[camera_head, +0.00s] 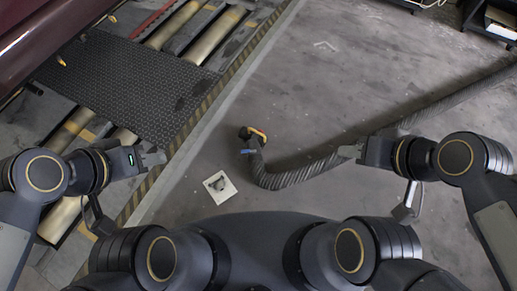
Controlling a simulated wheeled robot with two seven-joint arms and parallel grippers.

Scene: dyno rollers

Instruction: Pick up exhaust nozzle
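The exhaust nozzle (253,137) lies on the grey floor ahead of me, dark with an orange-yellow handle. It sits at the end of a ribbed grey hose (300,174) that curves right and runs to the upper right. My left gripper (158,157) is over the striped edge, left of the nozzle and apart from it. My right gripper (345,153) is right of the nozzle, overlapping the hose in the picture; contact cannot be told. Both grippers are small in view and their finger gaps are unclear.
A white square plate (219,187) with a grey piece lies on the floor below the nozzle. Dyno rollers (210,38) and a black grated plate (125,85) are at left, beside a dark red vehicle (38,35). Dark shelving (490,22) stands upper right. Floor beyond the nozzle is clear.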

